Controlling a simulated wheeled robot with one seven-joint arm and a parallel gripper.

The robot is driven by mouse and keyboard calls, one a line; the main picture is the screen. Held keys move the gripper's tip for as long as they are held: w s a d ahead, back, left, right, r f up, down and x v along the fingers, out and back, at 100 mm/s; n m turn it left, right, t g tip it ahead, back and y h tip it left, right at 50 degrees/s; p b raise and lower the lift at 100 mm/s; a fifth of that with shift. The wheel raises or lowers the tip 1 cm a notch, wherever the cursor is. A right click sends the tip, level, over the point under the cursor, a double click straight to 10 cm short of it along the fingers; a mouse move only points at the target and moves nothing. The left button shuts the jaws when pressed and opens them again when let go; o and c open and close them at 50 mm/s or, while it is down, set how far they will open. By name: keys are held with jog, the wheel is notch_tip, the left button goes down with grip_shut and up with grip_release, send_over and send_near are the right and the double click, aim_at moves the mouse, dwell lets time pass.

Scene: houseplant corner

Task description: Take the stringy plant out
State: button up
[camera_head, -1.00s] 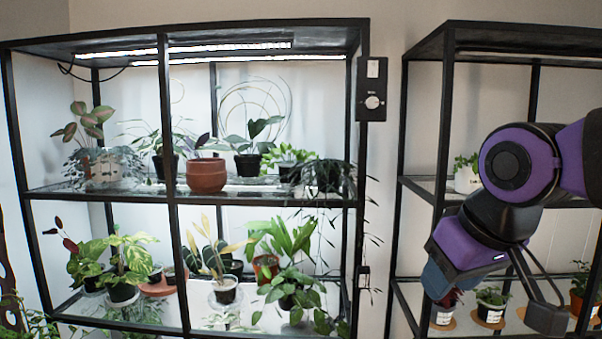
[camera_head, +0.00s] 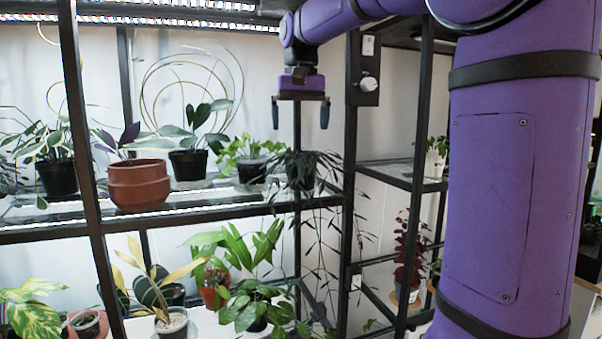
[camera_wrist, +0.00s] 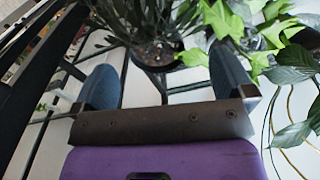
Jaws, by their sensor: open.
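The stringy plant (camera_head: 303,172), with thin dark trailing stems, sits in a dark pot at the right end of the upper shelf (camera_head: 225,208). Its strings hang over the shelf edge. My gripper (camera_head: 300,118) points down above the plant, open and empty, with its two blue fingers spread apart. There is a gap between the fingertips and the leaves. In the wrist view the plant's pot (camera_wrist: 156,54) shows beyond and between the fingers of my gripper (camera_wrist: 166,80).
A light-green leafy plant (camera_head: 247,152) stands close on the left, then a dark-potted plant (camera_head: 189,160) and a terracotta pot (camera_head: 138,185). A black rack post (camera_head: 350,190) stands just right of the stringy plant. A black control box (camera_head: 364,75) is near my arm.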

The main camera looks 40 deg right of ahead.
aim_at(302, 161)
jog(key=shift+m+g, duration=0.3)
jog(key=shift+m, duration=0.1)
jog(key=w+d+f, duration=0.1)
jog(key=f, duration=0.2)
jog(key=w+f, duration=0.1)
jog(key=f, duration=0.2)
jog(key=w+d+f, duration=0.1)
jog(key=f, duration=0.3)
jog(key=shift+d, duration=0.35)
jog(key=c, duration=0.8)
jog(key=shift+o, duration=0.2)
notch_tip(302, 161, up, 10)
jog(key=shift+r, duration=0.1)
